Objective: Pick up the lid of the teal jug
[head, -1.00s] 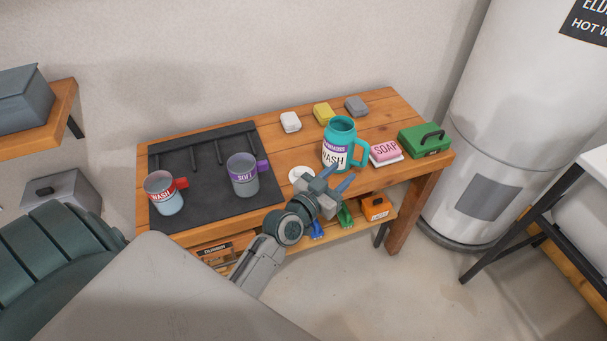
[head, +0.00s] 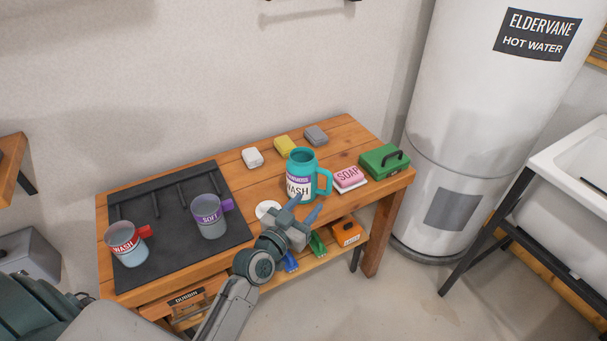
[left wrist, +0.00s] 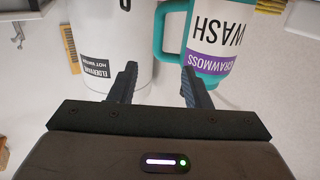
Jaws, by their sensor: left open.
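The teal jug (head: 296,162) stands upright on the wooden bench, with its handle on the right and a white and purple label. Its top looks open. A flat white disc (head: 264,208), perhaps the lid, lies on the bench left of the jug's base, partly hidden by my gripper. My left gripper (head: 305,207) is open and empty at the bench's front edge, in front of the jug. In the left wrist view the jug (left wrist: 222,30) shows upside down beyond the open fingers (left wrist: 158,84). My right gripper is not in view.
Two grey mugs, one red-handled (head: 128,245) and one purple-handled (head: 209,218), stand on a dark mat (head: 165,250). Pink soap (head: 348,176) and a green box (head: 384,160) sit right of the jug. White, yellow and grey blocks lie behind. A lower shelf holds an orange box (head: 346,231).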

